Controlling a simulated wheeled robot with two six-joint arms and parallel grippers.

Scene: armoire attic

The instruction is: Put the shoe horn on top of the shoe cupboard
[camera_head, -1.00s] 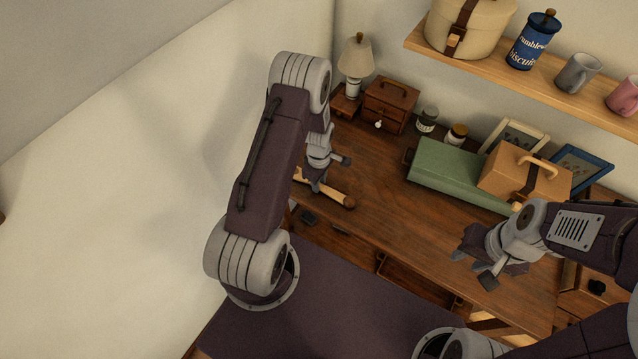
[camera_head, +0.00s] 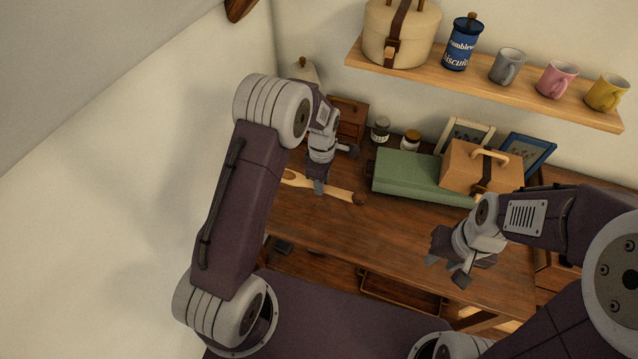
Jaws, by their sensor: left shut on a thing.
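The shoe horn (camera_head: 340,194) is a long pale wooden piece with a dark knob at its right end. My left gripper (camera_head: 319,186) points down and is shut on it near the middle, over the left part of a wooden desk. I cannot tell how far the shoe horn is above the desk top. My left arm hides part of the area to its left. My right gripper (camera_head: 450,265) is open and empty over the desk's front right part. I cannot make out a shoe cupboard in this view.
The brown desk (camera_head: 380,240) holds a green case (camera_head: 405,175), a tan box (camera_head: 465,170), picture frames (camera_head: 527,152), jars (camera_head: 380,128) and a small chest (camera_head: 348,118). A wall shelf (camera_head: 480,88) above carries a round box, a blue tin and mugs. The desk's middle is clear.

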